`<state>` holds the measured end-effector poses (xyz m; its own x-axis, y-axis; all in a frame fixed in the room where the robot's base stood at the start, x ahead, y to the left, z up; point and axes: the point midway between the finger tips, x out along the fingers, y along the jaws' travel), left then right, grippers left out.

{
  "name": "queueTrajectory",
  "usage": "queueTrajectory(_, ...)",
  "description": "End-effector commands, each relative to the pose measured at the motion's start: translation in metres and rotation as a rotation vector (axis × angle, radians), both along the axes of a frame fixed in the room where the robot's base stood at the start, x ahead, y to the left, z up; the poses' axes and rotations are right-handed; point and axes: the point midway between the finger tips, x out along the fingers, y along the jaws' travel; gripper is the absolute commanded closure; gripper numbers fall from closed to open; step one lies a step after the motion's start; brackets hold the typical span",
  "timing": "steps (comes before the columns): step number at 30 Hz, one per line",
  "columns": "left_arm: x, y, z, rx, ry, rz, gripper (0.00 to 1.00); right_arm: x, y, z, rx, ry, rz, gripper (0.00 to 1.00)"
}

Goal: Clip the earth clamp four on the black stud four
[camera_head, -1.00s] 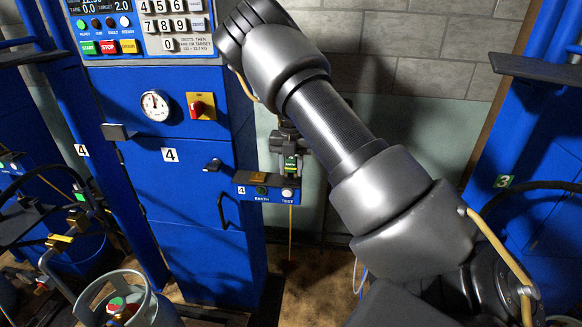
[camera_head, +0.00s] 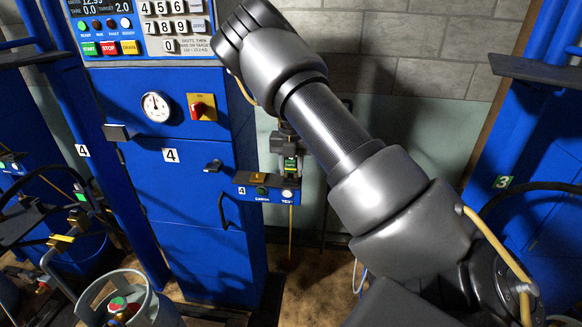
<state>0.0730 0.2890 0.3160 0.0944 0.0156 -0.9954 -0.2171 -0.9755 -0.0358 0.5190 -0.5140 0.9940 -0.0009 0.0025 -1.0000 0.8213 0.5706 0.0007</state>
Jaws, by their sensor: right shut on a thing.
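My right gripper (camera_head: 288,138) hangs nose-down below its forearm, beside the blue cabinet's right edge. It is shut on a small clamp with a green patch (camera_head: 290,164), which I take for earth clamp four. The clamp is just above the right part of the blue earth box marked 4 (camera_head: 242,190); I cannot tell whether they touch. A dark knob-like part (camera_head: 213,166) sticks out left of the clamp, by the cabinet; I cannot tell if this is black stud four. My left gripper is not in view.
The blue cabinet marked 4 (camera_head: 170,190) stands left, with a gauge (camera_head: 155,106), a red switch (camera_head: 199,107) and a handle (camera_head: 223,212). A thin yellow lead (camera_head: 291,220) hangs below the earth box. A gas cylinder (camera_head: 122,300) stands lower left. Another blue frame marked 3 (camera_head: 520,215) stands right.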

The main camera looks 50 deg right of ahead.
Motion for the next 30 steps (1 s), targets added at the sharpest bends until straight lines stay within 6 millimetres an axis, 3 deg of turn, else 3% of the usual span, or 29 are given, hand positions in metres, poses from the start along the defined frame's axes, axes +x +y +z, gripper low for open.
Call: queueTrajectory(30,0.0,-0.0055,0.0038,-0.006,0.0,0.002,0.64,-0.0002,-0.0005,-0.0001,-0.002,0.001,-0.001,1.0)
